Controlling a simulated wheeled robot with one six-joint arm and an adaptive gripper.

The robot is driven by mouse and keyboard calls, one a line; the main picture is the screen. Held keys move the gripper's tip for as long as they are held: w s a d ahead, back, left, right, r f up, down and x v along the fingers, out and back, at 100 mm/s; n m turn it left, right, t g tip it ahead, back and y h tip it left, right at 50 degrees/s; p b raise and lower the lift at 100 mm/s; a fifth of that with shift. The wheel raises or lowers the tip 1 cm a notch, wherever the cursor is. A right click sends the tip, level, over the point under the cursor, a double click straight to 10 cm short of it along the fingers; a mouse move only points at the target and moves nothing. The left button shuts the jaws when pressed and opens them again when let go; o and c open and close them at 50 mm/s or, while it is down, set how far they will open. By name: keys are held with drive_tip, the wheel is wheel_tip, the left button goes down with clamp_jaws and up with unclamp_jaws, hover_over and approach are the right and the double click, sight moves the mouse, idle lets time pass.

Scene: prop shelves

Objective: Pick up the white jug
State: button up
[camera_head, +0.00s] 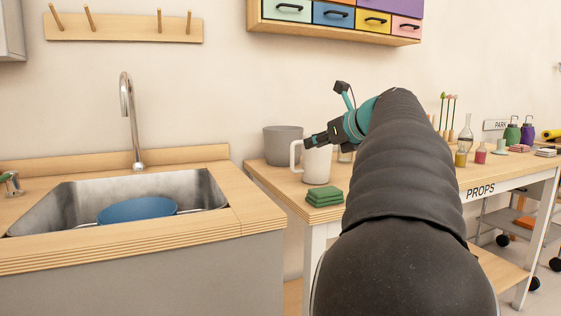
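The white jug (316,168) stands upright on the wooden table, with its handle on the left side. My gripper (308,143) is at the jug's rim, in front of or above its top edge in this view. I cannot tell whether the fingers touch the jug, nor whether they are open or shut. My dark arm covers much of the table to the right of the jug.
A grey pot (281,147) stands behind and left of the jug. Folded green cloths (325,197) lie in front of it at the table edge. A sink (75,195) with a blue bowl (137,209) is to the left. Bottles and small props stand at the right.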

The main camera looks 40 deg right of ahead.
sight(292, 170)
drive_tip(key=x, duration=0.8)
drive_tip(key=d+x, duration=0.1)
drive_tip(key=x, duration=0.4)
drive_tip(key=shift+s+d+f+b, duration=0.1)
drive_tip(key=shift+s+f+b, duration=0.1)
drive_tip(key=shift+f+b, duration=0.15)
drive_tip(key=shift+r, duration=0.1)
drive_tip(key=shift+c, duration=0.3)
clamp_jaws()
drive_tip(key=shift+s, duration=0.1)
